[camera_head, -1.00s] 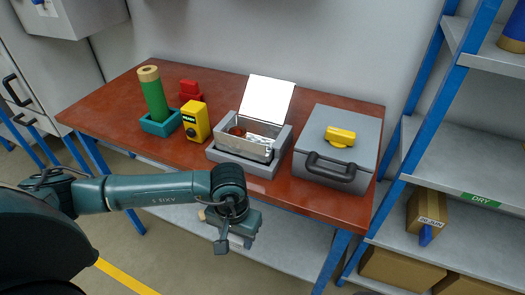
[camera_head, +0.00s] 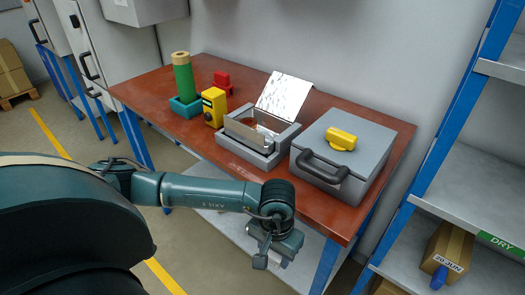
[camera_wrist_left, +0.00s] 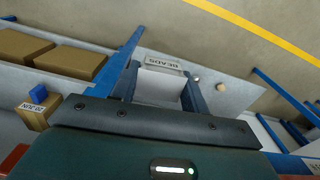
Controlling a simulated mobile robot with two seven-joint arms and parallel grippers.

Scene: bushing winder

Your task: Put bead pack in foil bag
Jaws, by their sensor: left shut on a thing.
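My left gripper (camera_head: 278,256) hangs in front of the table's near edge, below the grey case, in the head view. In the left wrist view its two fingers (camera_wrist_left: 165,90) are shut on a whitish pack (camera_wrist_left: 160,86) with a "BEADS" label (camera_wrist_left: 165,62), the bead pack. In the head view the arm mostly hides the pack. What looks like the foil bag (camera_head: 284,96) is open in a grey tray (camera_head: 247,157) on the table, its silvery flap raised. A brownish thing shows inside it. The gripper is apart from the bag. My right gripper is not in view.
A grey case (camera_head: 334,180) with a yellow grip (camera_head: 341,139) stands right of the tray. A yellow box (camera_head: 214,107), a green roll (camera_head: 184,79) and a red object (camera_head: 222,80) stand left. A blue-framed shelf (camera_head: 466,110) rises at right.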

